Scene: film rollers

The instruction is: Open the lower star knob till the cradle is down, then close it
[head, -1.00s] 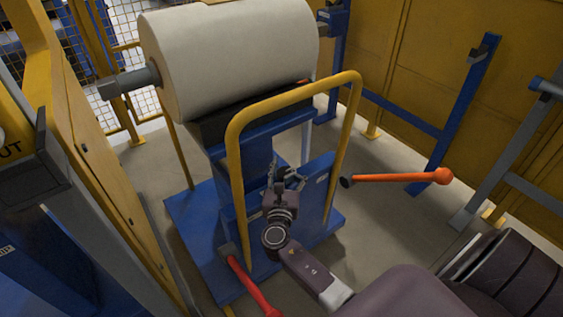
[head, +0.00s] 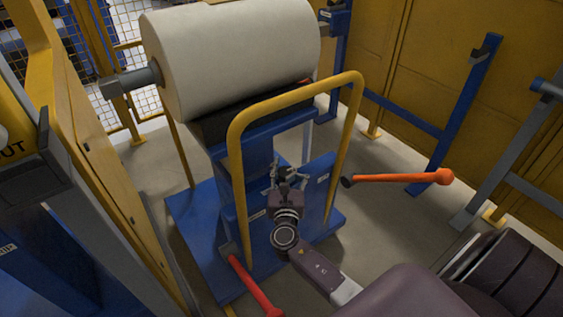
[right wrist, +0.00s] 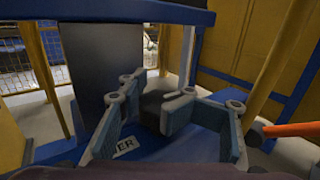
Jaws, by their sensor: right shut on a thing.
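The white film roll (head: 235,60) lies on the dark cradle (head: 215,127) on top of a blue lift trolley with a yellow handle frame (head: 233,180). The roll's grey shaft sticks out to the left. My right gripper (head: 288,175) reaches through the frame to the trolley's front panel. In the right wrist view its fingers are shut on a dark knob (right wrist: 156,103), mostly hidden between them. A label ending in "ER" (right wrist: 125,146) sits just below the knob; its first letters are covered. My left gripper is out of view.
A red lever (head: 252,283) sticks out at the trolley's lower left, an orange one (head: 405,178) at its right. A yellow cabinet (head: 110,170) stands close on the left. Blue posts (head: 460,110) and a yellow wall (head: 415,60) are at the right. Some floor is free between.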

